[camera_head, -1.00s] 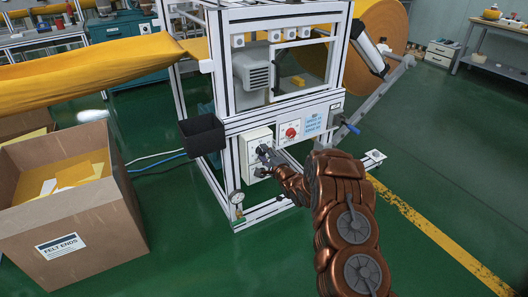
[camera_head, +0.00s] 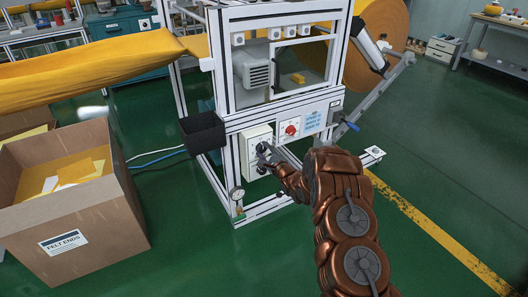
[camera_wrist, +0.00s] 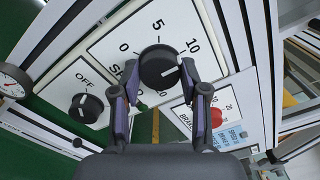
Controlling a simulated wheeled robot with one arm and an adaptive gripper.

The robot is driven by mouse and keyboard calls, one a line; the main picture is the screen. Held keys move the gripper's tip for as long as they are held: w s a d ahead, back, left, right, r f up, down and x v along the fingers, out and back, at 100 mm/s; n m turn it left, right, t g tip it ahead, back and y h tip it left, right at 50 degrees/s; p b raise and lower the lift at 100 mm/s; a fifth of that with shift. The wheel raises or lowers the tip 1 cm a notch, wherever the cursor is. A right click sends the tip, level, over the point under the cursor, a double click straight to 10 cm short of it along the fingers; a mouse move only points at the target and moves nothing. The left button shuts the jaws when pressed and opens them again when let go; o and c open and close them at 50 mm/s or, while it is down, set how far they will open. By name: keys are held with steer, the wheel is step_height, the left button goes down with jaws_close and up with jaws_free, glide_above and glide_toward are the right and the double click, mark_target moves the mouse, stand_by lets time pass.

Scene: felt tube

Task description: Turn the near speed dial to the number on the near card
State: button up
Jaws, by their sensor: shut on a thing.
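The black speed dial (camera_wrist: 160,67) sits on a white panel on the machine's front, with 0, 5, 10 and 20 visible around it. Its white pointer line points to the right in the wrist view, below the 10. My right finger covers part of the scale there. My gripper (camera_wrist: 160,70) is shut on the dial, one finger on each side. In the head view my gripper (camera_head: 267,158) is at the white control box (camera_head: 250,140).
A smaller black OFF knob (camera_wrist: 86,107) is beside the speed dial. A red brake dial (camera_head: 291,130) is to its right. A black bin (camera_head: 203,133) hangs at the frame's left corner, and a cardboard box (camera_head: 80,215) stands left. The green floor at front is clear.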

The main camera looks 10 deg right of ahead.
steer(key=o, duration=1.1)
steer(key=shift+o, duration=0.2)
steer(key=v, duration=1.2)
steer(key=shift+w+r, duration=0.1)
